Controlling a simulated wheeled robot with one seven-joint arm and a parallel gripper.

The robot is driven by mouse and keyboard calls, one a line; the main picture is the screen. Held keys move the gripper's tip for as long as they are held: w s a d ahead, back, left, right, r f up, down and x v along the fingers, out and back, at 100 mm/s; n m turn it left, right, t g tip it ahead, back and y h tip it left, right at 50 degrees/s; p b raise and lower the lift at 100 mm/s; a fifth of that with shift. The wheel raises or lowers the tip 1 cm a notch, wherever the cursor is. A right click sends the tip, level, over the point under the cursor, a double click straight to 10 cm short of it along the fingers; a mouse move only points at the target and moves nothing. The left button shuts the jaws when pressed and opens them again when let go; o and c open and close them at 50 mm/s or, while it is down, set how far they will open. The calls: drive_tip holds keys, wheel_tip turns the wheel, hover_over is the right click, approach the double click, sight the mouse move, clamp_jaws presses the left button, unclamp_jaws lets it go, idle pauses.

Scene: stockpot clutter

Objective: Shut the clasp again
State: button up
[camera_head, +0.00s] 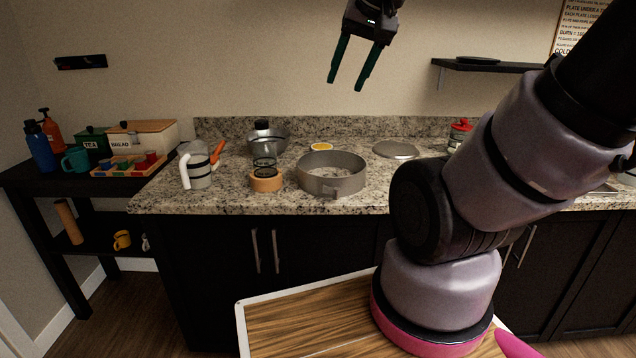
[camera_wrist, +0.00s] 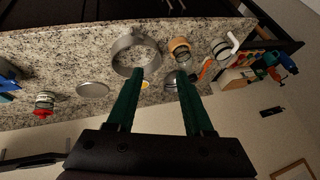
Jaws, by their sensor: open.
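A grey metal ring-shaped pan (camera_head: 345,184) stands upright on the granite counter. Its clasp (camera_head: 331,193) shows as a small tab on the front wall; whether it is open or shut is too small to tell. The pan also shows in the wrist view (camera_wrist: 117,64), with the clasp side toward the counter's front edge. My gripper (camera_head: 345,86) hangs high above the counter, well above and apart from the pan, with its two dark green fingers spread. In the wrist view my gripper (camera_wrist: 160,72) is empty between the fingertips.
Left of the pan stand a glass jar on a wooden base (camera_head: 266,184), a pitcher (camera_head: 199,172) and a metal bowl (camera_head: 280,142). A yellow round item (camera_head: 322,147) lies behind it. A round metal disc (camera_head: 396,150) and a red-lidded jar (camera_head: 459,135) are to the right.

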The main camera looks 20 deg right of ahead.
drive_tip(key=w+d+f+g+h, duration=0.2)
drive_tip(key=w+d+f+g, duration=0.2)
drive_tip(key=w+f, duration=0.65)
drive_tip(key=n+g, duration=0.2)
hover_over(336, 201)
wheel_tip(336, 201, down, 13)
drive_tip(key=shift+w+d+f+y, duration=0.15)
drive_tip(key=shift+w+f+y, duration=0.25)
wheel_tip(336, 201, down, 10)
drive_tip(key=shift+f, duration=0.25)
clamp_jaws()
